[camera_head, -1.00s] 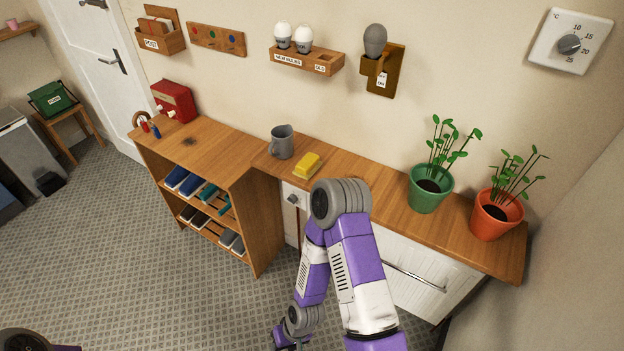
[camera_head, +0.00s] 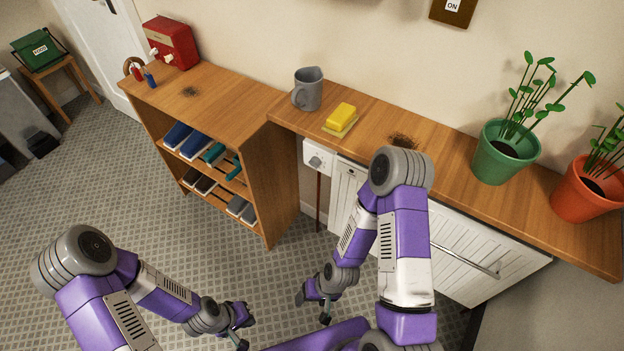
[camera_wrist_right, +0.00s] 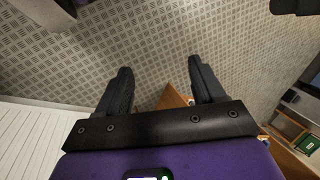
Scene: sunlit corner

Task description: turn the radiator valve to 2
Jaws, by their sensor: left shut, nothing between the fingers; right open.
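The radiator valve (camera_head: 317,160) is a grey knob on a white fitting at the left end of the white radiator (camera_head: 455,245), under the wooden shelf top. Its markings are too small to read. My right gripper (camera_head: 312,311) is open and empty, low above the floor in front of the radiator, well below the valve. In the right wrist view its two fingers (camera_wrist_right: 160,75) are spread with nothing between them. My left gripper (camera_head: 245,330) is shut and empty, low and further left, apart from the valve.
A wooden shoe rack (camera_head: 255,190) stands left of the valve. The patterned floor (camera_head: 120,200) is clear.

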